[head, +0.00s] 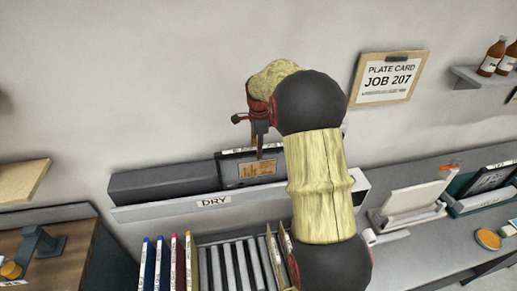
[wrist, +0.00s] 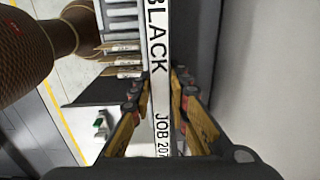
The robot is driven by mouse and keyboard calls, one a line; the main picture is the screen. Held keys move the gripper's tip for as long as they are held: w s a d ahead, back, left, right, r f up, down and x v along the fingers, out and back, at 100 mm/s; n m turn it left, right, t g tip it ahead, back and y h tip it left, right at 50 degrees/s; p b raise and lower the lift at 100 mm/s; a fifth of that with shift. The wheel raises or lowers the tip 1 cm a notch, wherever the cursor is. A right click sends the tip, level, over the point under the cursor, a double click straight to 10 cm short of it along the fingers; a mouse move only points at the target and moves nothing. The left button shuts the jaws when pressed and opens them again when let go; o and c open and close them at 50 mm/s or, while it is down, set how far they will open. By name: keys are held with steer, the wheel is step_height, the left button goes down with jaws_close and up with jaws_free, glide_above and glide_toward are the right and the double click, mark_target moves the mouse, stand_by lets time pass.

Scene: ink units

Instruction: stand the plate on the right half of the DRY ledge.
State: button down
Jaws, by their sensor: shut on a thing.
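The plate (head: 234,171) is a dark panel with a tan label, upright at the DRY ledge (head: 140,212), right of the ledge's middle. My arm hides its right part, and I cannot tell whether its lower edge rests on the ledge. My gripper (head: 260,148) comes down from above onto its top edge. In the wrist view, my gripper (wrist: 157,84) is shut on the plate, one finger on each side of its white edge strip (wrist: 158,60), which reads BLACK JOB 207.
A rack (head: 238,265) with several coloured upright plates stands below the ledge. A card reading JOB 207 (head: 388,80) hangs on the wall. A small bottle shelf (head: 470,77) is at the upper right. A white tilted panel (head: 415,199) stands on the right counter. The ledge's left half holds no plate.

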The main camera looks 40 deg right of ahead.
steer(key=shift+f, duration=0.4)
stand_by(0.7)
steer(key=c, duration=1.7)
jaws_free()
steer(key=shift+c, duration=0.2)
steer(key=shift+o, duration=0.6)
step_height(320, 180, up, 12)
steer(key=shift+s+a+f, duration=0.1)
step_height(320, 180, up, 5)
steer(key=p, duration=0.3)
